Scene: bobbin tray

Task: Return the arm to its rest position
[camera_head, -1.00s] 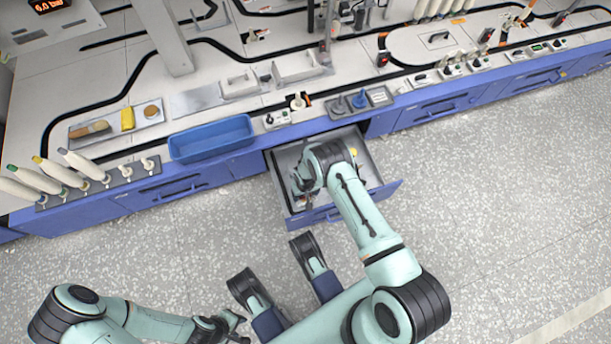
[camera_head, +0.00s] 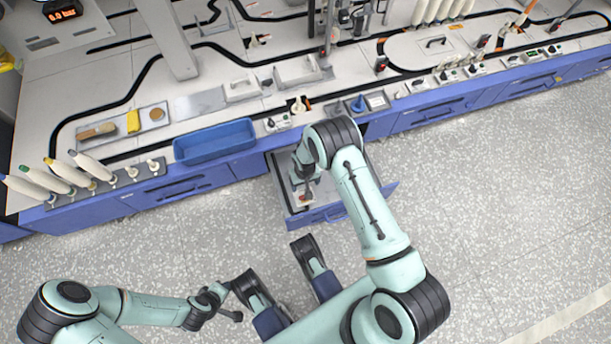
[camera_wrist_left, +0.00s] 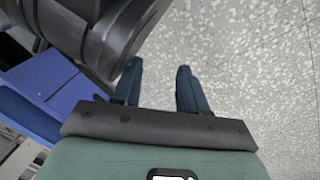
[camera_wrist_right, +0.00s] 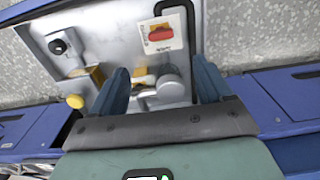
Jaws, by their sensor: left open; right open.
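My right arm reaches over the open drawer (camera_head: 326,213). The right gripper (camera_head: 306,197) is over the drawer's left part, small and partly dark in the head view. In the right wrist view my right gripper (camera_wrist_right: 160,72) is open, with nothing clearly held between its fingers. Below or beyond them lie metal and yellow parts in the drawer. My left gripper (camera_head: 232,300) hangs low over the floor, beside my base. In the left wrist view the left gripper (camera_wrist_left: 158,70) is open and empty, with bare floor between the fingers.
The drawer holds a red item (camera_wrist_right: 160,32) on a white label, a black knob (camera_wrist_right: 58,46) and a yellow-capped part (camera_wrist_right: 75,101). A blue bin (camera_head: 214,142) sits on the bench edge. A tray (camera_head: 124,125) lies left. The speckled floor at right is clear.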

